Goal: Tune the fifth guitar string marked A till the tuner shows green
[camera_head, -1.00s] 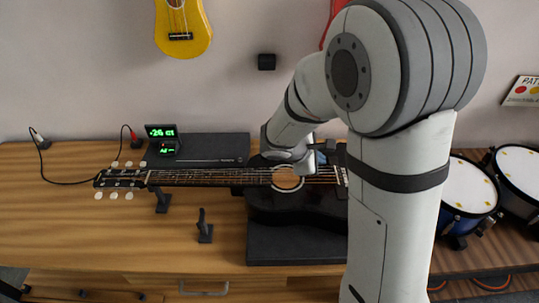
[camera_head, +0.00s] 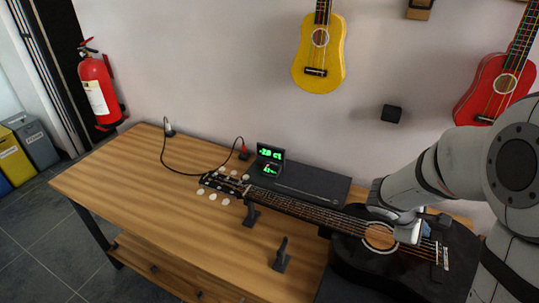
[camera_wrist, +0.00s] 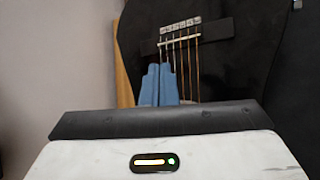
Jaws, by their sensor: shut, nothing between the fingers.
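A black acoustic guitar (camera_head: 352,262) lies on its supports on the workbench, its neck pointing left and away. Its headstock (camera_head: 222,184) has several white tuning pegs (camera_head: 212,196). The tuner (camera_head: 270,157) stands behind the headstock with a lit green readout, showing a small value in ct whose digits I cannot read surely. My gripper (camera_head: 425,228) is over the guitar body, between sound hole and bridge, far from the pegs. In the wrist view its blue fingers (camera_wrist: 160,72) are shut and empty beside the strings, below the bridge (camera_wrist: 180,36); contact with a string is unclear.
A small black stand (camera_head: 282,257) rises from the bench (camera_head: 130,180) in front of the neck. A flat dark case (camera_head: 310,183) lies behind the neck. The bench's left part is clear.

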